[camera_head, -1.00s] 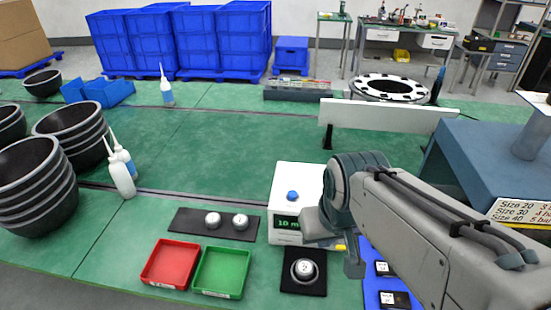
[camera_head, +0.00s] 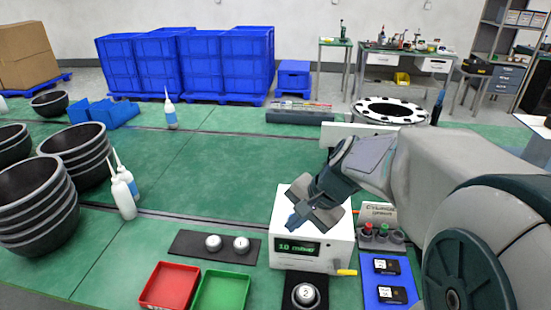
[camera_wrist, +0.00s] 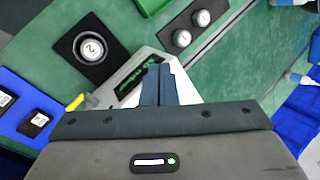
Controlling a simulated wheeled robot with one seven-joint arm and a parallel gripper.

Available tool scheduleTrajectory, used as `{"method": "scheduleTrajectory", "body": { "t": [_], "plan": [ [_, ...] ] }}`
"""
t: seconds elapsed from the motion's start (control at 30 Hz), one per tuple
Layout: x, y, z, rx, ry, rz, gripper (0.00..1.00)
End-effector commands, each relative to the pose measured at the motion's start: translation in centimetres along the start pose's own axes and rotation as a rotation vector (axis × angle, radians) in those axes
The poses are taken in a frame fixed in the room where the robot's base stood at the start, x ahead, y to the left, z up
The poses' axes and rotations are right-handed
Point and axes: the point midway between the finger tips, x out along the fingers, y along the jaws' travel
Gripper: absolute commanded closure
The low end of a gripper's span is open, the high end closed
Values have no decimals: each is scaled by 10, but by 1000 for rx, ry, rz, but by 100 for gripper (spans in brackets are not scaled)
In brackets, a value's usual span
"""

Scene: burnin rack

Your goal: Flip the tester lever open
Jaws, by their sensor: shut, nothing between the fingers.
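The tester is a white box (camera_head: 335,252) with a green lit display (camera_head: 297,249) on its front. In the wrist view the tester (camera_wrist: 141,56) is partly covered by my gripper. A yellow-tipped lever (camera_head: 346,272) sticks out at its lower front right; the yellow tip also shows in the wrist view (camera_wrist: 75,103), left of my fingers. My gripper (camera_head: 293,222) is over the tester's top, fingers pointing down and left, shut and empty. In the wrist view its fingertips (camera_wrist: 158,68) are together. The gripper is apart from the lever and hides much of the tester's top.
A black pad (camera_head: 314,281) with a numbered weight (camera_head: 305,294) lies before the tester. A dark mat (camera_head: 190,246) with two weights is to the left, with red (camera_head: 151,291) and green (camera_head: 208,295) trays in front. A blue mat (camera_head: 370,293) with black modules lies right.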

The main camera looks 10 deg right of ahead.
Motion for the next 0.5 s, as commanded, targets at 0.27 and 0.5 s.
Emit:
{"method": "scheduleTrajectory", "body": {
  "t": [0.27,0.5],
  "plan": [
    [9,-24,-44,310,-57,-145,100],
    [12,-38,-78,511,-95,-248,100]
  ]
}}
